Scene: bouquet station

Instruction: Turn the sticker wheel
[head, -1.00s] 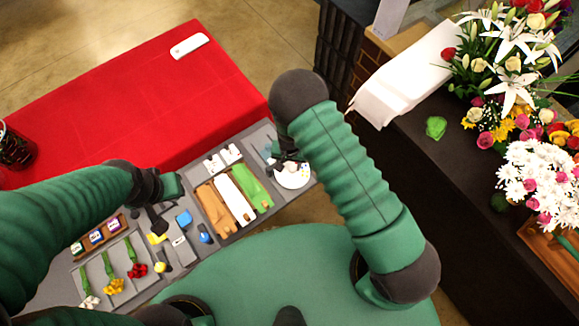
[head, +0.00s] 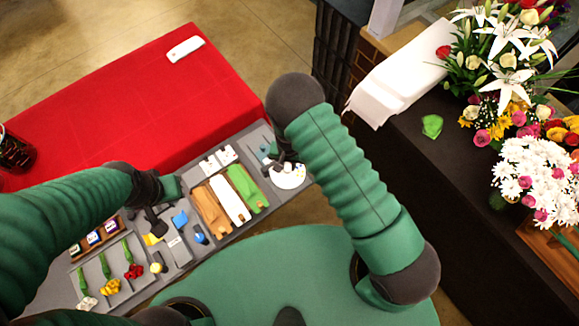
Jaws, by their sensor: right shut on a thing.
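The sticker wheel (head: 291,178) is a white disc with small coloured marks near its rim. It lies at the right end of the grey tray (head: 232,228). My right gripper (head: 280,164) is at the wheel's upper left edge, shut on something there. The fingertips are small and dark, and the arm partly covers them, so the exact grip on the wheel is hard to see. My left gripper (head: 160,212) hangs over the tray's middle-left, near the yellow and blue items. Its fingers are too dark and small to read.
Orange, white and green wraps (head: 228,194) lie left of the wheel. Several small flower bunches (head: 110,286) lie at the tray's left end. A red-covered table (head: 130,95) stands behind the tray. Flowers (head: 515,110) crowd the dark counter at right.

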